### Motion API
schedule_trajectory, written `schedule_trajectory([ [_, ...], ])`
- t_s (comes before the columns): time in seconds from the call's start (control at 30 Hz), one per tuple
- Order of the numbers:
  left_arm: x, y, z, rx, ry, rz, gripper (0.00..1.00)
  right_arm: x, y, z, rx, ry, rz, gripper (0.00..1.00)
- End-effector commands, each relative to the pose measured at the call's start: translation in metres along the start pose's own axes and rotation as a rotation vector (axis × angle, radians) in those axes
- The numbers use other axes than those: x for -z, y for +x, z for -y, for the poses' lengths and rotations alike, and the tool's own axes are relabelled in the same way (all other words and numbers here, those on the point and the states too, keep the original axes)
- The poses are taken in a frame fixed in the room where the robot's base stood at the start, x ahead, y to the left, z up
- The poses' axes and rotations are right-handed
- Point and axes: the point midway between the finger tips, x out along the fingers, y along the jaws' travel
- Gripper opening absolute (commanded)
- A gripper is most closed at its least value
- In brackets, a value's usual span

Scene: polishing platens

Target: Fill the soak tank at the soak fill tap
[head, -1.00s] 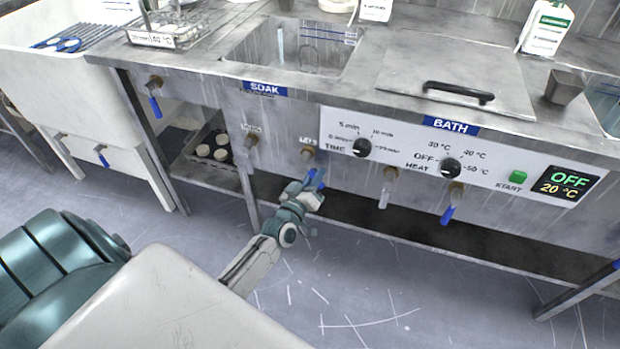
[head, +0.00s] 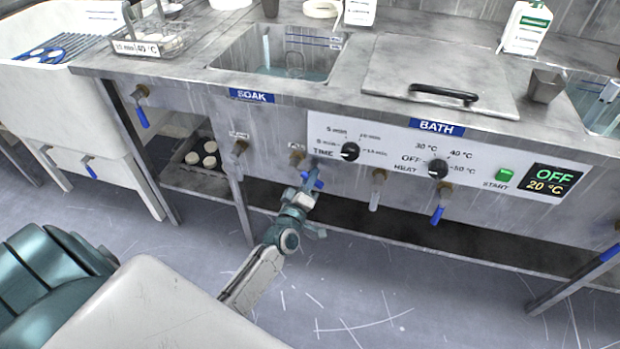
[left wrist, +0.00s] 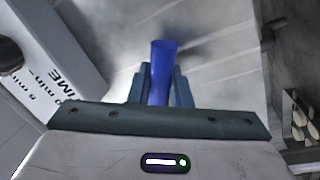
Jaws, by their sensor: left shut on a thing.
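The soak tank (head: 240,55) is the open basin behind the blue SOAK label (head: 252,96), with shallow pale-blue water (head: 310,73) in its bottom. The soak fill tap (head: 297,157) is on the front panel below, with small blurred lettering above it. My left gripper (head: 312,180) is at this tap, shut on its blue lever. The lever (left wrist: 161,70) stands between the two fingers in the left wrist view. The fingers hide part of the lever in the head view. My right gripper is not in view.
Another tap (head: 239,148) is to the left. The TIME knob (head: 350,152) is close on the right, with the HEAT knob (head: 438,168) further along. The display (head: 551,181) reads OFF, 20 °C. A lid (head: 400,65) covers the bath. Open floor lies in front.

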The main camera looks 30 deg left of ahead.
Motion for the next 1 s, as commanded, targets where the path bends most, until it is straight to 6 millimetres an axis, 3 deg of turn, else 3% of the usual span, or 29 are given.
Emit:
schedule_trajectory([
  [0.23,0.0,0.0,0.0,0.001,0.001,0.0,0.0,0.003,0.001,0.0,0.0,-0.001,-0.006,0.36],
  [0.27,0.0,0.0,0.0,0.001,0.001,0.0,0.23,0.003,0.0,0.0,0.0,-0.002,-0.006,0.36],
  [0.33,0.0,0.0,0.0,0.0,0.001,0.0,0.37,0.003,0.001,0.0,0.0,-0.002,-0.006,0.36],
  [0.7,0.0,-0.005,0.001,0.0,0.002,0.001,0.38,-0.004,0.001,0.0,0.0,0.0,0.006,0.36],
  [1.0,-0.001,-0.06,0.002,0.003,0.002,0.002,0.38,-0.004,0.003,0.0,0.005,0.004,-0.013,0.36],
])
